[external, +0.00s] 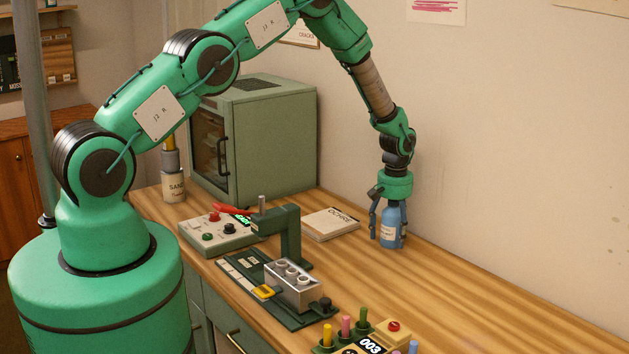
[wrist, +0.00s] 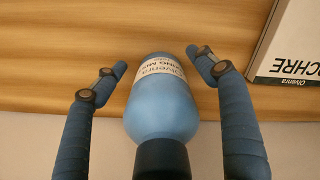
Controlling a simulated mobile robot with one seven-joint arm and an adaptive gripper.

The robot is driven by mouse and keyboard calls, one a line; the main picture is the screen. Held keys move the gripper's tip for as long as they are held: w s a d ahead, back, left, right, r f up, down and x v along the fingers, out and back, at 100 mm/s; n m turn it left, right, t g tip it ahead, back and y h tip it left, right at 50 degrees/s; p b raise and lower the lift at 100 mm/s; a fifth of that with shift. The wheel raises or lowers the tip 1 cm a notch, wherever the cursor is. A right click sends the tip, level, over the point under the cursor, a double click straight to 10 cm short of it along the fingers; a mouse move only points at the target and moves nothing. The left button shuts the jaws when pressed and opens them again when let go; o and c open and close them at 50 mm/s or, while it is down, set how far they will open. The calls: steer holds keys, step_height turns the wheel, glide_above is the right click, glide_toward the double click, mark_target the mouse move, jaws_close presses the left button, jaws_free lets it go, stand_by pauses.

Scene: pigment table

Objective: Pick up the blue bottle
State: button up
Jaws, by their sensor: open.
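The blue bottle (external: 390,229) stands upright on the wooden table near the wall, with a pale label and a dark cap end. In the wrist view the bottle (wrist: 162,108) lies between the two blue fingers of my gripper (wrist: 158,68). My gripper (external: 387,238) reaches down over the bottle from above in the external view. The fingers are open, one on each side, with a visible gap to the bottle on both sides in the wrist view. The bottle's base appears to rest on the table.
A book marked OCHRE (external: 331,224) lies left of the bottle; it also shows in the wrist view (wrist: 290,45). A green press with a metal block (external: 293,287), a control box (external: 222,233) and a green oven (external: 258,140) stand further left. The wall is close behind the bottle. Table right of it is clear.

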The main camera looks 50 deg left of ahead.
mark_target(393, 220)
steer(key=c, duration=1.5)
steer(key=shift+c, duration=0.3)
steer(key=shift+r, duration=0.15)
steer(key=shift+w+r, duration=0.1)
steer(key=shift+r, duration=0.65)
steer(key=shift+r+b, duration=0.3)
steer(key=shift+r, duration=0.65)
steer(key=s, duration=0.5)
steer(key=s+r+b, duration=0.1)
steer(key=s, duration=1)
steer(key=shift+d+r, duration=0.2)
steer(key=shift+d, duration=0.15)
